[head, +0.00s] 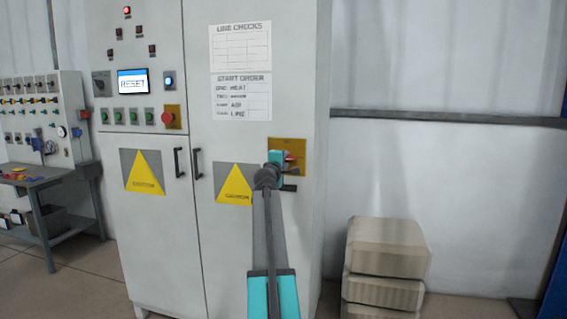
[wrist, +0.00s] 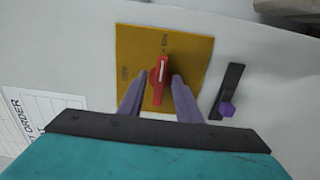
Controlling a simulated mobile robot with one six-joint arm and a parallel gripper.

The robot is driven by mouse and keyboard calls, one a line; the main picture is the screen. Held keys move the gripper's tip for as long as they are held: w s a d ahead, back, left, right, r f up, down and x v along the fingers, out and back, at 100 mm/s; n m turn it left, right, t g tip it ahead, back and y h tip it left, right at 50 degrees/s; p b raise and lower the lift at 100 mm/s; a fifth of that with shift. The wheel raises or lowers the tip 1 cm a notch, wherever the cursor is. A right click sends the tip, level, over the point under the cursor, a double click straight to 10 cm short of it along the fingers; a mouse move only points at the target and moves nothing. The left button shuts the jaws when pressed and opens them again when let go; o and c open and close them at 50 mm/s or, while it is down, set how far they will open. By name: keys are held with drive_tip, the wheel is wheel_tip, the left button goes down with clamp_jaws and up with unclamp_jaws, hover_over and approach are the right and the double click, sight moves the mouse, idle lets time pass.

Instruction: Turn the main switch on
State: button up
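The main switch is a red rotary handle (wrist: 160,80) with a white line, on a yellow plate (wrist: 190,50) on the cabinet front. In the wrist view the handle stands nearly upright; small marks are printed at the plate's left and top, hard to read. My gripper (wrist: 156,92) is open, its two fingers on either side of the handle's lower part, with visible gaps. Whether the fingertips reach the handle's depth is unclear. In the head view the yellow plate (head: 301,148) shows behind my gripper (head: 288,171), which hides most of the handle.
The grey cabinet (head: 226,138) carries papers, warning triangles and a button panel with a lit screen (head: 133,82). Stacked boxes (head: 386,247) stand at right, a workbench (head: 40,182) at left.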

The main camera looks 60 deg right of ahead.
drive_tip(key=v, duration=1.3)
drive_tip(key=shift+s+a+b, duration=0.15)
drive_tip(key=shift+a+b, duration=0.25)
idle(0.5)
